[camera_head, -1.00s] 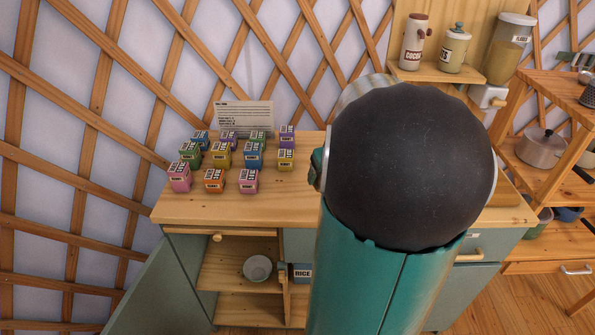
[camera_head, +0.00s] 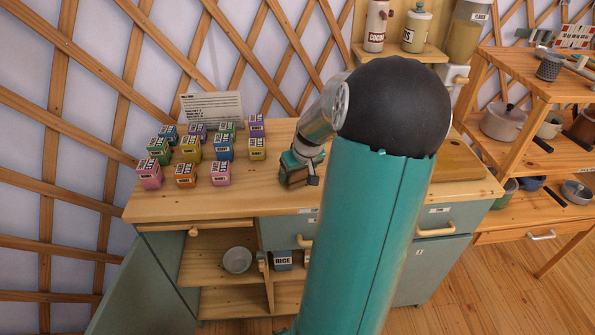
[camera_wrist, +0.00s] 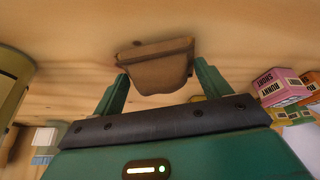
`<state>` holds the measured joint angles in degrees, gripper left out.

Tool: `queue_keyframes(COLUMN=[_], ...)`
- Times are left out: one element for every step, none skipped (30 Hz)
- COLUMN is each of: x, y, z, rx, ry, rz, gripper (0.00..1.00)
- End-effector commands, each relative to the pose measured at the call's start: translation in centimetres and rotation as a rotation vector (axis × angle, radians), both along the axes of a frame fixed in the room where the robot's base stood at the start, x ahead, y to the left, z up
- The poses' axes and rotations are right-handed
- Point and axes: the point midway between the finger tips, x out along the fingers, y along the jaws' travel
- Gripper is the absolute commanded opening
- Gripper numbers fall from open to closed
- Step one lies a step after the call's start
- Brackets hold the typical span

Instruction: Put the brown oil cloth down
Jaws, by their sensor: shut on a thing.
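The brown oil cloth (camera_wrist: 156,68) is a small folded brown piece between the two green fingers of my gripper (camera_wrist: 163,76) in the wrist view. My gripper is shut on it. In the head view, my gripper (camera_head: 298,170) is low over the wooden counter top (camera_head: 240,205), right of the small boxes. A bit of the brown cloth (camera_head: 292,180) shows under the gripper there. The cloth is at or just above the counter; I cannot tell whether it touches.
Several coloured boxes (camera_head: 189,149) stand in rows on the counter, with a printed card (camera_head: 212,107) behind them. A wooden board (camera_head: 455,160) lies to the right, partly behind my arm. Bare counter lies between the boxes and my gripper.

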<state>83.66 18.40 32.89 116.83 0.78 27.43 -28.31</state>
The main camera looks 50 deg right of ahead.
Motion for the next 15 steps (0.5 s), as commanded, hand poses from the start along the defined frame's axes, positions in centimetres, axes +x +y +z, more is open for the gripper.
queue_keyframes(x=[0.0,0.0,0.01,0.0,0.0,0.0,-0.02,-0.02,-0.02,-0.01,-0.02,-0.02,-0.02,-0.02,-0.02], y=[0.02,0.02,0.01,0.0,0.0,0.0,0.0,0.0,0.0,0.01,0.0,0.0,0.0,0.0,-0.01], z=[-0.17,-0.25,-0.29,-0.26,-0.26,-0.26,-0.25,-0.25,-0.25,-0.25,-0.25,-0.25,-0.25,-0.24,-0.17], rx=[0.001,0.001,0.0,0.0,0.0,0.0,0.0,0.0,0.0,0.0,0.0,0.0,0.0,0.0,0.0], ry=[0.0,0.0,0.0,0.0,0.0,0.0,0.0,0.0,0.0,0.0,0.0,0.0,0.0,0.0,0.0], rz=[0.0,0.0,0.0,0.0,0.0,0.0,0.0,0.0,0.0,0.0,0.0,0.0,0.0,0.0,0.0], gripper=[0.51,0.51,0.78,0.84,0.9,0.98,0.98,0.98,0.98,0.98,0.98,0.98,0.98,0.98,0.98])
